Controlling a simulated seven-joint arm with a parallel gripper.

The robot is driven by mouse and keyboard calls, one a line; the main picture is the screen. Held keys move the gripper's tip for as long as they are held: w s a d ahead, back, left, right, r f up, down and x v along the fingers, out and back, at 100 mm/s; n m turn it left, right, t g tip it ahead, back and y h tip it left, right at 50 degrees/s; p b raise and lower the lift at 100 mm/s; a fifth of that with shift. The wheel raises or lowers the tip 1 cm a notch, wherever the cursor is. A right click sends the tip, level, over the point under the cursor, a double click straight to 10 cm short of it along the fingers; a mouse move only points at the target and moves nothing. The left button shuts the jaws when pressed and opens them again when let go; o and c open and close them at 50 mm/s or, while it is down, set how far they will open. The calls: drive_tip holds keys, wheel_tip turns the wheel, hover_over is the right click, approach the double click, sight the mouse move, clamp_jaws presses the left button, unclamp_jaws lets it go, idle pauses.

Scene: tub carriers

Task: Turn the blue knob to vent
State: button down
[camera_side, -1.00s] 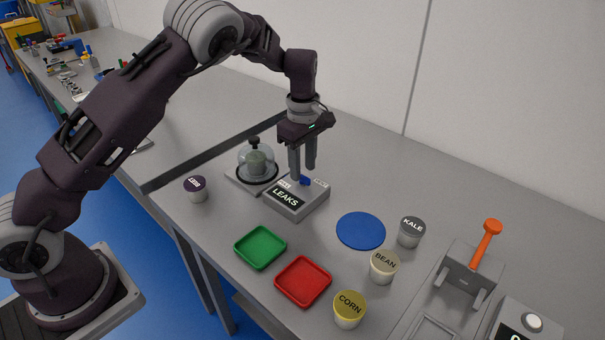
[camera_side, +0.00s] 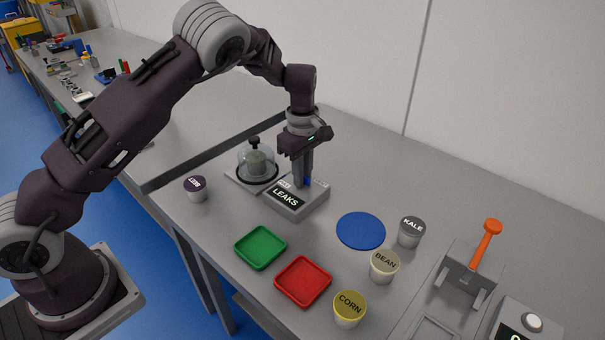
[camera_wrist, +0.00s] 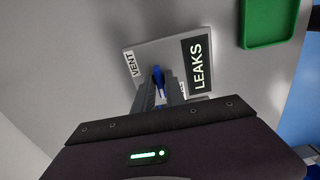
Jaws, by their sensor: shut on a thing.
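The blue knob (camera_wrist: 158,82) stands on top of a grey box (camera_wrist: 150,52) whose dark screen reads LEAKS (camera_wrist: 197,62). In the wrist view a VENT label (camera_wrist: 131,64) lies on the box's edge away from the screen; a second label (camera_wrist: 183,88) is mostly hidden by a finger. My gripper (camera_side: 302,184) points down over the box, its fingers shut on the knob. In the side view the knob shows only as a bit of blue (camera_side: 307,181) beside the fingers. I cannot tell which label the knob points to.
A clear dome (camera_side: 257,160) on a grey plate stands just left of the box. A dark-lidded tub (camera_side: 196,188), green tray (camera_side: 260,247), red tray (camera_side: 303,281), blue disc (camera_side: 361,230) and KALE (camera_side: 411,231), BEAN (camera_side: 384,266) and CORN (camera_side: 348,308) tubs lie around. An orange-handled device (camera_side: 470,270) is at right.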

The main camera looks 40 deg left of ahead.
drive_tip(key=m, duration=0.8)
drive_tip(key=shift+m, duration=0.3)
drive_tip(key=m, duration=0.4)
drive_tip(key=shift+m, duration=2.5)
drive_tip(key=c, duration=1.4)
unclamp_jaws()
